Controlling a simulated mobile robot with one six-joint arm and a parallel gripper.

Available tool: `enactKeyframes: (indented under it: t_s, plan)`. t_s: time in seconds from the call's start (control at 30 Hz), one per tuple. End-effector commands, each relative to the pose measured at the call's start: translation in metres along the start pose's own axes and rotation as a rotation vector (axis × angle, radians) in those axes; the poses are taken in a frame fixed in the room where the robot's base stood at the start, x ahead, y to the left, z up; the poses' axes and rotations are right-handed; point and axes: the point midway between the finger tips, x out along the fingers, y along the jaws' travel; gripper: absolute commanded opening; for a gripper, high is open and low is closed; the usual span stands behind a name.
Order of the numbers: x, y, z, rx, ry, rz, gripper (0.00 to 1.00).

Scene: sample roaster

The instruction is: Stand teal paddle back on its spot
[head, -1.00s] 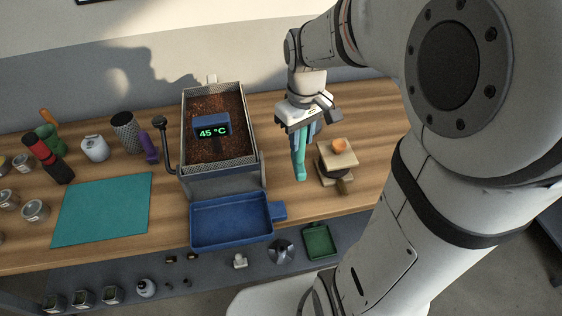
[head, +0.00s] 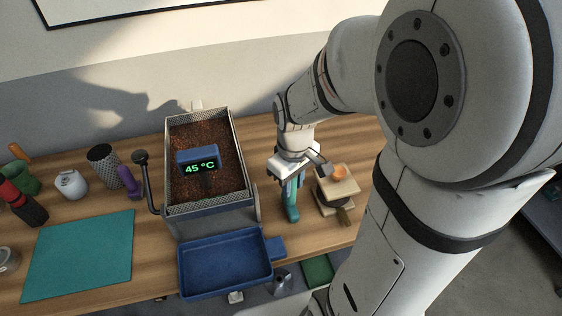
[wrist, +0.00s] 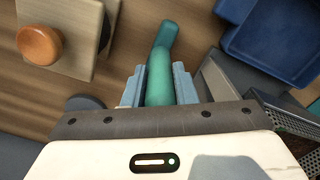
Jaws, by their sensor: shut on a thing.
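The teal paddle (head: 291,209) is held upright by my gripper (head: 289,185), to the right of the roaster on the wooden bench. In the wrist view the paddle (wrist: 161,70) runs between the two blue-grey fingers of my gripper (wrist: 158,88), which are shut on it. Its lower end appears at or very near the bench top; I cannot tell whether it touches. The upper part of the paddle is hidden by my gripper. I cannot make out a marked spot for it.
The roaster (head: 250,200) holds dark brown granules and a display reading 45 °C. A blue tray (head: 226,290) lies in front of it. A wooden block stand (head: 343,188) with an orange knob is close right of the paddle. A teal mat (head: 78,255) lies left.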

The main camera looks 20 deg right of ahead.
Motion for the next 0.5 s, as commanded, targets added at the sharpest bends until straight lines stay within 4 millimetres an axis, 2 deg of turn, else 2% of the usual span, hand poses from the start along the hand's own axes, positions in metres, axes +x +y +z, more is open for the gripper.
enactKeyframes:
  t_s: [0.07, 0.43, 0.47, 0.5]
  plan:
    - [0.0059, -0.0002, 0.0003, 0.0, -0.001, -0.001, 0.02]
    - [0.0105, -0.0001, -0.0001, 0.0, 0.0, 0.0, 0.02]
    - [0.0097, -0.0002, 0.0, 0.0, 0.0, 0.0, 0.27]
    - [0.0092, -0.0002, 0.0, 0.0, 0.0, 0.0, 0.3]
